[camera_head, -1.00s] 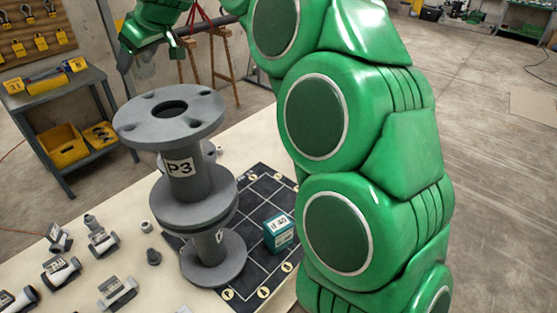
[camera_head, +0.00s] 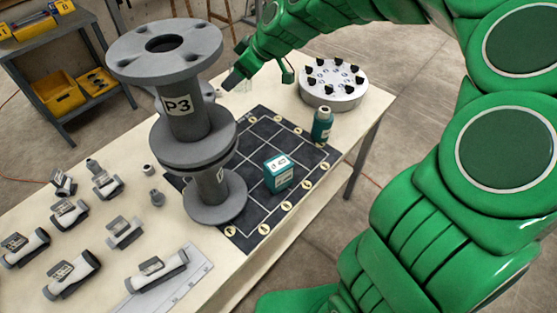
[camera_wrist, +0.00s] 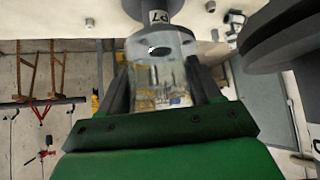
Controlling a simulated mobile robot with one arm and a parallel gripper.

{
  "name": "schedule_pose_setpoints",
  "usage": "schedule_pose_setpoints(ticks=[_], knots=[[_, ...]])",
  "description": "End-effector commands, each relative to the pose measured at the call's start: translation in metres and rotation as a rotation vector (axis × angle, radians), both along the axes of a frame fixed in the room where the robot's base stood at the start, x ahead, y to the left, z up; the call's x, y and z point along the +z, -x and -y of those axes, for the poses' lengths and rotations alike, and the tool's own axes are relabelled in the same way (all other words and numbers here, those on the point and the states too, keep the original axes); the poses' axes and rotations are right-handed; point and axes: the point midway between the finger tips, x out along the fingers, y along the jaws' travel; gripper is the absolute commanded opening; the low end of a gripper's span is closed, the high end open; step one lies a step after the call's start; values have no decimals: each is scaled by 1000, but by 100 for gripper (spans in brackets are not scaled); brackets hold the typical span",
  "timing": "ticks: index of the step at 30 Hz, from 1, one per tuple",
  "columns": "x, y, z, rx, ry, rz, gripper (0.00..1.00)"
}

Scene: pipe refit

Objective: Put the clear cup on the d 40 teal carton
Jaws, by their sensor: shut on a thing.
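The clear cup (camera_wrist: 160,88) is between the two dark fingers of my gripper (camera_wrist: 157,72) in the wrist view, and the fingers are shut on it. In the head view my gripper (camera_head: 232,82) is beyond the tall grey pipe stack, near the table's back edge; I cannot make out the cup there. The teal carton (camera_head: 278,174), with a white label on its top, stands on the dark gridded mat (camera_head: 254,212), right of the pipe stack. My gripper is well behind the carton and apart from it.
The tall flanged pipe stack marked P3 (camera_head: 187,125) stands between my gripper and the table's front. A teal bottle (camera_head: 321,126) and a round grey tray with black knobs (camera_head: 333,92) are at the back right. Several grey fittings (camera_head: 72,272) lie at the left.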

Motion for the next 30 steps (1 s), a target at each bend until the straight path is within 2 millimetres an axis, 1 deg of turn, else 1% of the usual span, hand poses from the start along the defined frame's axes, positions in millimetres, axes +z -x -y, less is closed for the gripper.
schedule_pose_setpoints(ticks=[1,3,9,15,18,24,27,30], knots=[[-8,7,9,4,-1,-5,33],[-17,15,19,13,-2,-2,33],[-40,42,44,47,-2,1,33],[-58,73,63,87,-2,0,33],[-66,90,71,110,-2,-1,33],[-75,115,80,146,-1,1,33],[-78,123,82,159,0,0,33],[-80,127,83,166,-1,-1,33]])
